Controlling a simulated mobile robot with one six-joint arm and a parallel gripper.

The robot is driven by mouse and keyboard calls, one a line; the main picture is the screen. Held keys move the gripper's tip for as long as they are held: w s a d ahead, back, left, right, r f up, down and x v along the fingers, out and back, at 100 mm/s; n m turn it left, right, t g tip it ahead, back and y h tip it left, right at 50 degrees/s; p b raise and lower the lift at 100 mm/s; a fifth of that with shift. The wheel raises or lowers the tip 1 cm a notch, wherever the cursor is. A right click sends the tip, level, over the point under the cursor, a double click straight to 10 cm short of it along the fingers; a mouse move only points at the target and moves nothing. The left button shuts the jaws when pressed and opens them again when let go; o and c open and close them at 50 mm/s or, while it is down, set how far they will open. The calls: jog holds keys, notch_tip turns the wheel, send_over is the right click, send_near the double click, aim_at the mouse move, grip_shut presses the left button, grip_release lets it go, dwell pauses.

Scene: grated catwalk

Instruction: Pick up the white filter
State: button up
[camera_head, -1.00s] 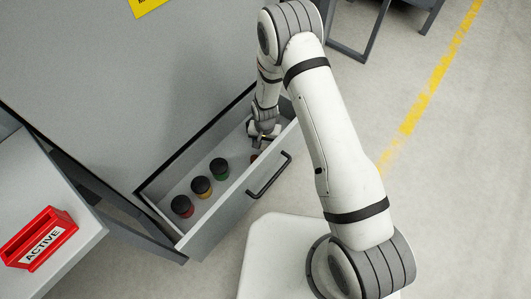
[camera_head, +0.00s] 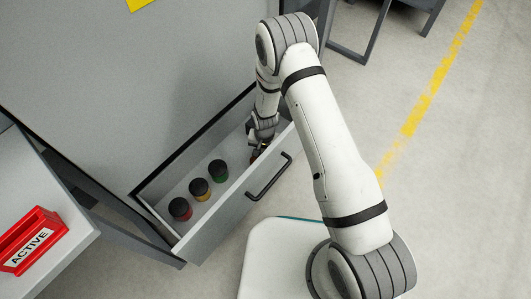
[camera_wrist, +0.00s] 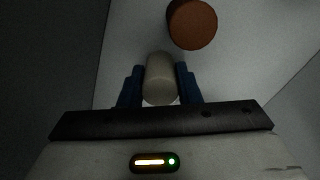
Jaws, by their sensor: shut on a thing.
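In the wrist view, the white filter (camera_wrist: 160,78), a pale cylinder, sits between the two blue fingers of my gripper (camera_wrist: 159,86). The fingers are shut on it, one on each side. In the head view, my gripper (camera_head: 261,138) reaches down into the far right end of the open drawer (camera_head: 213,222). The white filter is hidden there behind my arm and gripper. I cannot tell whether it touches the drawer floor.
An orange-brown cylinder (camera_wrist: 192,24) stands just beyond the filter. Red (camera_head: 180,209), yellow (camera_head: 200,188) and green (camera_head: 218,171) black-capped filters line the drawer. The drawer handle (camera_head: 269,178) juts out in front. A red ACTIVE tray (camera_head: 32,240) is at left.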

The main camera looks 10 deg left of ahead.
jog(key=shift+c, duration=1)
jog(key=shift+r, duration=0.15)
